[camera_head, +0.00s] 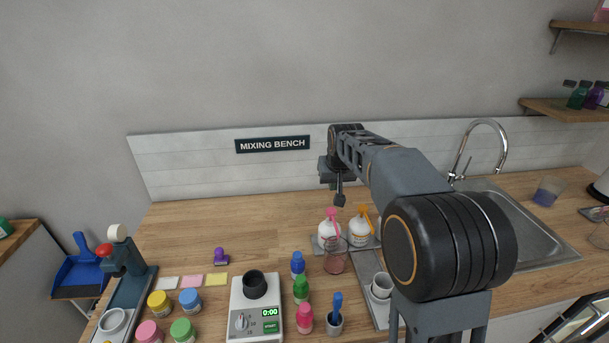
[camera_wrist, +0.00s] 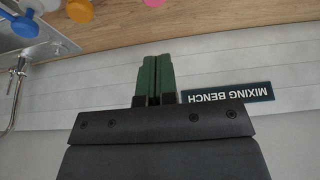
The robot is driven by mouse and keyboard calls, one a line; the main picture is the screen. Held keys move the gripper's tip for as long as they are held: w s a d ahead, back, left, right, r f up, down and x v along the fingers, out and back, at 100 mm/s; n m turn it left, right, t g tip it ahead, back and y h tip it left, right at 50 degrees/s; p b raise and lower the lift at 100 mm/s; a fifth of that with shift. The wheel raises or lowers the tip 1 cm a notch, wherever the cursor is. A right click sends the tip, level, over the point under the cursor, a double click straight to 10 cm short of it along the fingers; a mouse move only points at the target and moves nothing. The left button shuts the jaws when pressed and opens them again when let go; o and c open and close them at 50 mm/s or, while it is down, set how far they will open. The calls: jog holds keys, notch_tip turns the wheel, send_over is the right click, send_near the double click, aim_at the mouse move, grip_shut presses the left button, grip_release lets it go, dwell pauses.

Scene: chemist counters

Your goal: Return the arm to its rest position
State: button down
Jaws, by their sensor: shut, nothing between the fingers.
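My arm reaches out over the right part of the wooden bench in the head view. My gripper (camera_head: 339,198) hangs at its far end, above the spray bottles and near the back wall. In the wrist view my gripper (camera_wrist: 153,80) has its two green fingers together, shut with nothing between them. The wrist view is upside down, with the MIXING BENCH sign (camera_wrist: 228,92) to the right of the fingers. The gripper is clear of the bench top.
Below it stand a pink-topped spray bottle (camera_head: 329,228), an orange-topped one (camera_head: 361,230) and a glass beaker (camera_head: 334,262). A scale (camera_head: 241,324) with a dark cup, several jars and small bottles are at the front. A sink (camera_head: 510,225) and tap (camera_head: 487,128) are at the right. The back-left bench is clear.

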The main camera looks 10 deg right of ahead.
jog(key=s+f+g, duration=0.1)
jog(key=s+f, duration=0.1)
jog(key=f, duration=0.1)
jog(key=shift+s, duration=0.15)
jog(key=s, duration=0.2)
jog(key=s+f, duration=0.1)
jog(key=shift+s, duration=0.35)
jog(key=s, duration=2.1)
jog(key=shift+s+r+t, duration=0.15)
jog(key=shift+r+t, duration=0.25)
